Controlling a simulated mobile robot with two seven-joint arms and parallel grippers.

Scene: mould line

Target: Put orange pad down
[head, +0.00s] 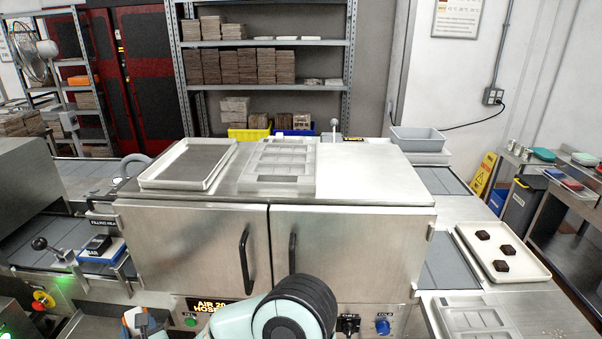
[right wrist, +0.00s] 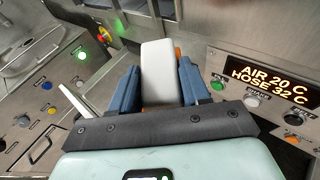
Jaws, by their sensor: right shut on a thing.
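My right gripper (right wrist: 159,78) has blue fingers and is shut on a pale block with orange at its edge, which I take to be the orange pad (right wrist: 158,62). The pad stands upright between the fingers, and most of its orange part is hidden. In the head view, a small orange and white patch (head: 129,319) at the bottom edge, left of the display, seems to be the same pad, partly cut off. I cannot tell whether the pad touches a surface beneath it. My left gripper is not in view.
A steel cabinet (head: 190,250) with two doors fills the middle, with a white-rimmed tray (head: 150,180) and a grey mould (head: 280,160) on top. The display panel (right wrist: 262,78) is close on the right of my gripper. A tray (head: 480,240) holding dark pieces lies at the right.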

